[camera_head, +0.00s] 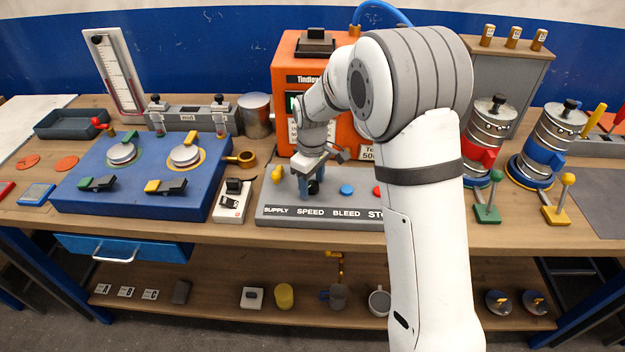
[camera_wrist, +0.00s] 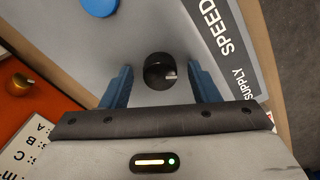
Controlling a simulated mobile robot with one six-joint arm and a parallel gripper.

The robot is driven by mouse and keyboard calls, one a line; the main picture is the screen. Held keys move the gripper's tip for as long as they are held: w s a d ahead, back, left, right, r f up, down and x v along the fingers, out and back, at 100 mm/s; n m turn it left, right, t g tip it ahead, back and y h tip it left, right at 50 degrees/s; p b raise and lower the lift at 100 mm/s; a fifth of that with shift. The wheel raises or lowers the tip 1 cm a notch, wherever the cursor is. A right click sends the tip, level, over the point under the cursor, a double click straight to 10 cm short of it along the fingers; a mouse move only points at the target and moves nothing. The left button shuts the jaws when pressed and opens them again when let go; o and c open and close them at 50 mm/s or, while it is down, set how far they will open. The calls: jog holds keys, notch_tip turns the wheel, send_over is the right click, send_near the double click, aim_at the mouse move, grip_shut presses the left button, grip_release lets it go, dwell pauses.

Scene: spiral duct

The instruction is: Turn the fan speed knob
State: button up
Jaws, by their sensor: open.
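The fan speed knob (camera_wrist: 159,72) is a round black knob with a pale mark on the grey control panel (camera_head: 340,214), by the word SPEED. In the wrist view it sits between the two blue fingers of my gripper (camera_wrist: 160,84), with a gap on each side. In the head view my gripper (camera_head: 309,184) points down over the panel and the knob (camera_head: 314,187) shows as a dark shape, partly hidden. My gripper is open and holds nothing.
A yellow supply control (camera_head: 278,173) stands left of the knob, and a blue button (camera_head: 347,190) stands right. The orange Tindley box (camera_head: 295,72) rises behind. A white handheld device (camera_head: 232,200) and a blue box (camera_head: 140,175) lie left.

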jog(key=shift+c, duration=0.2)
jog(key=shift+d, duration=0.1)
jog(key=c, duration=0.9)
jog(key=shift+m, duration=0.4)
jog(key=m+b, duration=0.1)
jog(key=m, duration=0.4)
jog(key=shift+m+b, duration=0.4)
jog(key=shift+c, duration=0.2)
jog(key=m+b, duration=0.1)
jog(key=m, duration=0.4)
jog(key=shift+m, duration=0.3)
jog(key=o, duration=1)
